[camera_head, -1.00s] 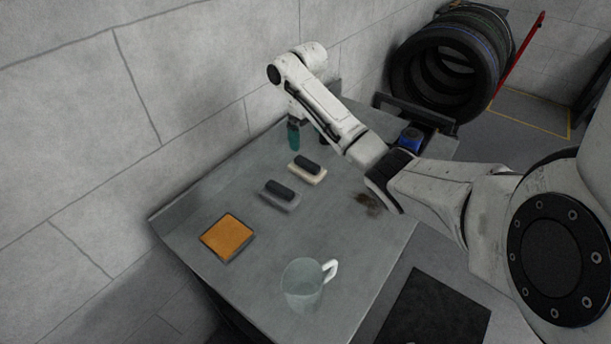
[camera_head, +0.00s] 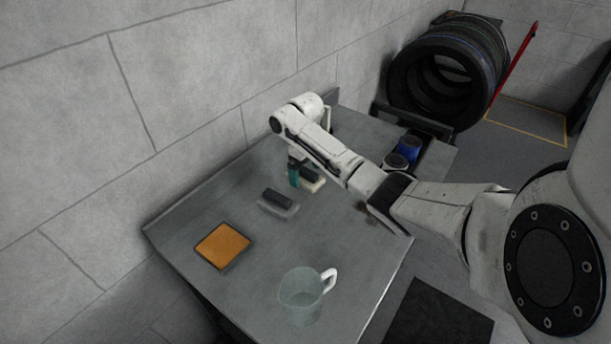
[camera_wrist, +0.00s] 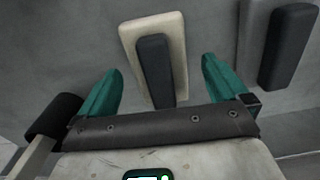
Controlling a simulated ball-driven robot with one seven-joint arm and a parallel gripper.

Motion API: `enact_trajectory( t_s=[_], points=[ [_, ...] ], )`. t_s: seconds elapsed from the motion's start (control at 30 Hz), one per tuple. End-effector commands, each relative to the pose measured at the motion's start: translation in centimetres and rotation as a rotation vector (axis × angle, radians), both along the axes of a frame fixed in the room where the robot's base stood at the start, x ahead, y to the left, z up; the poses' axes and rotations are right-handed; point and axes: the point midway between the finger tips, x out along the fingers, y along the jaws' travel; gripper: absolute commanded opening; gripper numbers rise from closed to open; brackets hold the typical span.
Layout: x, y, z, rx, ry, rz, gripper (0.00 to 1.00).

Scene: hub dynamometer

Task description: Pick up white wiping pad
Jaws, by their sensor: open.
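The white wiping pad (camera_head: 318,185) is a cream-white block with a dark handle on top. It lies on the grey table, partly hidden behind my gripper (camera_head: 294,173) in the head view. In the wrist view the white pad (camera_wrist: 130,37) lies ahead, tilted slightly, with its dark handle between the two teal fingers. My gripper (camera_wrist: 162,70) is open and empty, with one finger to each side of the handle. I cannot tell the height left between the fingertips and the pad.
A grey pad (camera_head: 290,211) with a dark handle lies close by; it also shows at the right of the wrist view (camera_wrist: 250,40). An orange square pad (camera_head: 222,246) and a clear jug (camera_head: 300,298) stand nearer. Blue-topped cans (camera_head: 408,149) stand far right. A wall runs along the left.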

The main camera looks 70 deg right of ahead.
Motion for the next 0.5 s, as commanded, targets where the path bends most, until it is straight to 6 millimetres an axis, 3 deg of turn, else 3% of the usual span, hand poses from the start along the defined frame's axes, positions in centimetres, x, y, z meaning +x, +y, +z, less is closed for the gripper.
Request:
enact_trajectory(
  t_s=[0.13, 0.37, 0.5],
  points=[
    [0.02, 0.01, -1.12, -0.001, 0.000, 0.000, 1.00],
    [0.04, 0.02, -1.23, 0.000, -0.001, 0.000, 1.00],
    [0.04, 0.02, -1.21, 0.000, -0.001, 0.000, 0.87]
  ],
)
